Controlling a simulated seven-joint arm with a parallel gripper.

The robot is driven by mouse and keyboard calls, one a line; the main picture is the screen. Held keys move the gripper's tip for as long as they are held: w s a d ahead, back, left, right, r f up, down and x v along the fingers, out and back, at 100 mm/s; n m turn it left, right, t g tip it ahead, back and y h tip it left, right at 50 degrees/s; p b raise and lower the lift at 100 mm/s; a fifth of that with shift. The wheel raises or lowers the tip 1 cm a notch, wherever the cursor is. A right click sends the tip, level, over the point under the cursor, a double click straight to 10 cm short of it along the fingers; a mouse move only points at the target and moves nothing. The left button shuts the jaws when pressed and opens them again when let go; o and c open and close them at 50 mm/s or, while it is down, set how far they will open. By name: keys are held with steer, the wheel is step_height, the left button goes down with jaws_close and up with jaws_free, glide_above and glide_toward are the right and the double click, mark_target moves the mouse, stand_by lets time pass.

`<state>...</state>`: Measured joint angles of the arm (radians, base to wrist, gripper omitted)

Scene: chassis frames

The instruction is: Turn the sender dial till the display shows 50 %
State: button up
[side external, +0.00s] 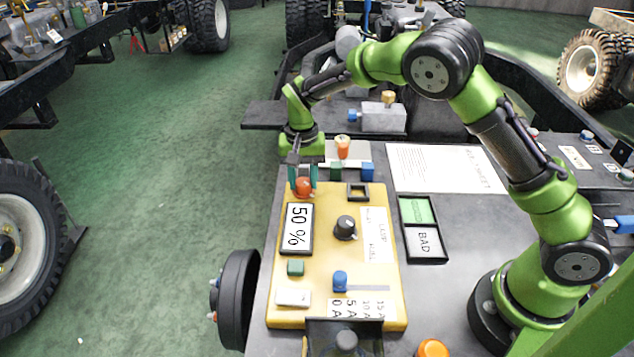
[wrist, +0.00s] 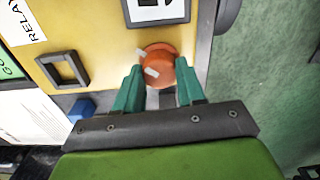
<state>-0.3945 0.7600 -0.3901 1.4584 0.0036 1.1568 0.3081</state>
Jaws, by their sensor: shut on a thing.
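The orange-red dial (side external: 303,188) sits at the far left corner of the yellow panel (side external: 330,268), just beyond the display. The display (side external: 297,228) reads "50 %". My gripper (side external: 303,177) reaches down over the dial, shut on it. In the wrist view, the teal fingers (wrist: 159,84) stand on either side of the dial (wrist: 158,64), which carries a pale pointer mark. Only the edge of the display (wrist: 157,12) shows there.
The panel also carries a black knob (side external: 345,227), a green button (side external: 295,267), a blue slider (side external: 340,281) and an empty square frame (side external: 358,192). A green and "BAD" tray (side external: 423,230) lies to the right. Blue (side external: 367,171) and orange (side external: 342,147) parts stand behind.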

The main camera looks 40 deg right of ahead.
mark_target(303, 181)
steer(key=o, duration=1)
steer(key=shift+o, duration=0.2)
step_height(303, 181, up, 17)
